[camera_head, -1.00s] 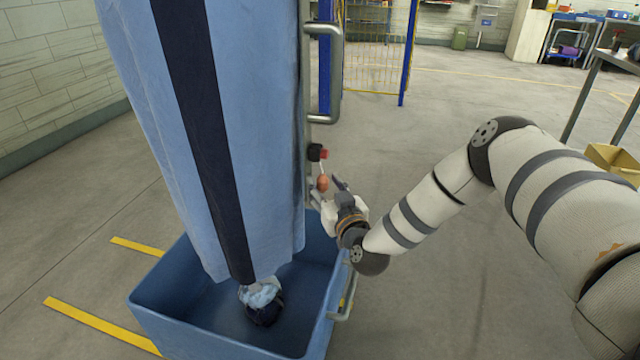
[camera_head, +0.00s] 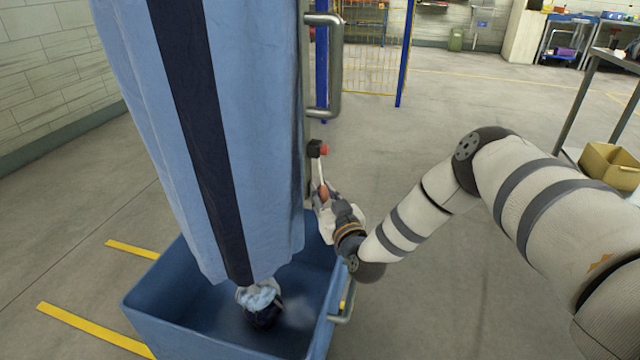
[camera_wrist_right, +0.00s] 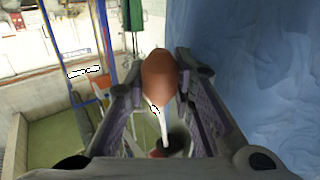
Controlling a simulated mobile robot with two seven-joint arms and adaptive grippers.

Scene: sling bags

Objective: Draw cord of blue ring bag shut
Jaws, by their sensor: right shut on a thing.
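The blue bag (camera_head: 250,130) hangs tall, light blue with a dark navy stripe, its lower end over a blue bin. At its right edge is a small black and red fitting (camera_head: 318,149). A pale cord (camera_head: 320,172) runs from it down to an orange-brown knob (camera_head: 323,191). My right gripper (camera_head: 325,197) is shut on this knob, just right of the bag. In the right wrist view the knob (camera_wrist_right: 158,73) sits between the fingers, with the white cord (camera_wrist_right: 164,128) leading away from it. My left gripper is out of view. The bag's top is cut off.
The blue bin (camera_head: 155,318) stands below the bag with a crumpled blue and dark bundle (camera_head: 262,303) inside. A metal handle (camera_head: 336,70) runs beside the bag. A yellow box (camera_head: 610,165) is on a bench at right.

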